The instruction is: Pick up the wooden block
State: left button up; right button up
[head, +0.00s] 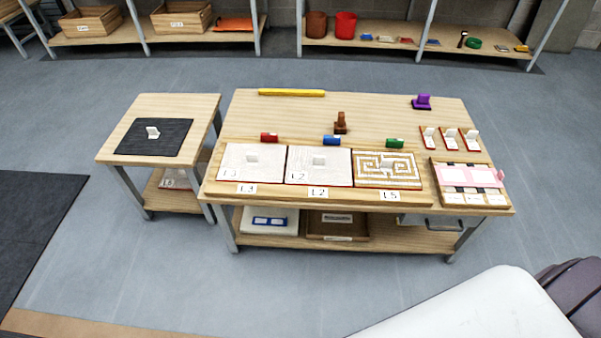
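A small brown block-like piece (340,123) stands upright on the large wooden table (385,108), behind the panels. It has a wider foot and a narrower upper part, and it looks like wood. It is the only thing on the tabletop that resembles a separate wooden block, but it is too small to be certain. Nothing is touching it from above. Neither of my grippers shows in the head view.
Mosaic panels, including a spiral one (386,168), line the table's front. Red (269,137), blue (331,140) and green (395,143) pieces sit behind them. A yellow bar (291,92) and purple piece (422,102) lie further back. A side table (197,108) stands left; grey floor surrounds both.

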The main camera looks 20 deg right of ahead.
aim_at(340, 125)
jog(key=z, duration=1.35)
jog(key=i+j+z, duration=0.1)
jog(key=i, duration=0.3)
jog(key=i+j+z, duration=0.1)
jog(key=i+j, duration=0.15)
jog(key=i+j+z, duration=0.1)
jog(key=i, duration=0.35)
jog(key=j, duration=0.1)
